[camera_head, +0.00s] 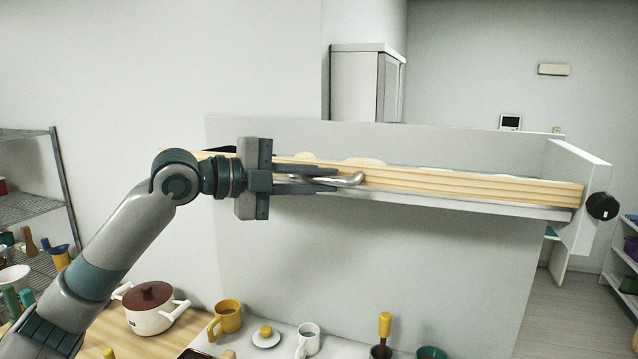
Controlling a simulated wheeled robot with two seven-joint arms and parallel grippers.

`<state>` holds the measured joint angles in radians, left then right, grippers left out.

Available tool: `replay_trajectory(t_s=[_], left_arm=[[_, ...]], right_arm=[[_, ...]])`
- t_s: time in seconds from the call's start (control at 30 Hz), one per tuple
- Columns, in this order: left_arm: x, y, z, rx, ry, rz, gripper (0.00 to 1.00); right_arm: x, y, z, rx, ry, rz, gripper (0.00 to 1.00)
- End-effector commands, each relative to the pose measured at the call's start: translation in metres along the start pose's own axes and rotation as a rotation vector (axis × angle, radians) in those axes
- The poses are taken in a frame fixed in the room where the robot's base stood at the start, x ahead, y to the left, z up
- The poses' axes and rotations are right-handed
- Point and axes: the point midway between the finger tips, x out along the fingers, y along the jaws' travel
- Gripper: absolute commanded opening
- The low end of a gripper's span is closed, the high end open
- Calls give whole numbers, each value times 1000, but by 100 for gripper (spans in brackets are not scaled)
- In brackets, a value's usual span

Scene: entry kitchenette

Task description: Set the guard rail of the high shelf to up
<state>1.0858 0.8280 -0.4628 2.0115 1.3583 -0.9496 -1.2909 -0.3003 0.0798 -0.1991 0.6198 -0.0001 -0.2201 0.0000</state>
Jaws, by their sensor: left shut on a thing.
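The high shelf (567,236) is a white unit with a back panel and a right end wall, at the upper middle. Its guard rail (470,184) is a long pale wooden bar along the front edge. A curved metal handle (350,181) sticks out from the rail's front. My left gripper (330,184) reaches in from the left and is shut on this handle. A round black knob (602,206) sits at the shelf's right end. Pale rounded things show just above the rail; the rail hides most of them. My right gripper is not in view.
Below stands a counter with a white pot with a brown lid (150,307), a yellow mug (228,317), a white mug (308,340) and a yellow-handled tool (384,326). A wire rack (30,207) is at the left, another shelf (622,284) at the right.

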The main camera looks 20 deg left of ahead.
Motion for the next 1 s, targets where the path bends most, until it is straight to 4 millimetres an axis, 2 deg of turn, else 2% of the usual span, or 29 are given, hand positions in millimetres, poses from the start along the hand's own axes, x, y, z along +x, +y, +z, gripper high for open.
replay_trajectory(t_s=[0.03, 0.17, 0.2, 0.23, 0.27, 0.67, 0.87, 1.0], left_arm=[[-2, -7, 0, 5, -2, -15, 0], [-3, -8, 0, 6, -2, -18, 0], [-3, -8, 0, 6, -2, -18, 23], [-3, -8, 0, 6, -2, -18, 31], [-3, -8, 0, 6, -2, -17, 32], [-4, -4, 0, 3, -1, -11, 32], [-20, -2, 1, 4, -3, -12, 32], [-42, 0, 2, 5, -4, -12, 32]], right_arm=[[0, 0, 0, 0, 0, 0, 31], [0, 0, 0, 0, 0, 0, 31], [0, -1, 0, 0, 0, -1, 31], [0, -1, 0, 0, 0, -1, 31], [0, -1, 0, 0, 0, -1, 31], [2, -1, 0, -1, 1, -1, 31], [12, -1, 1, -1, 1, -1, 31], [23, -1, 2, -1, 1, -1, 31]])
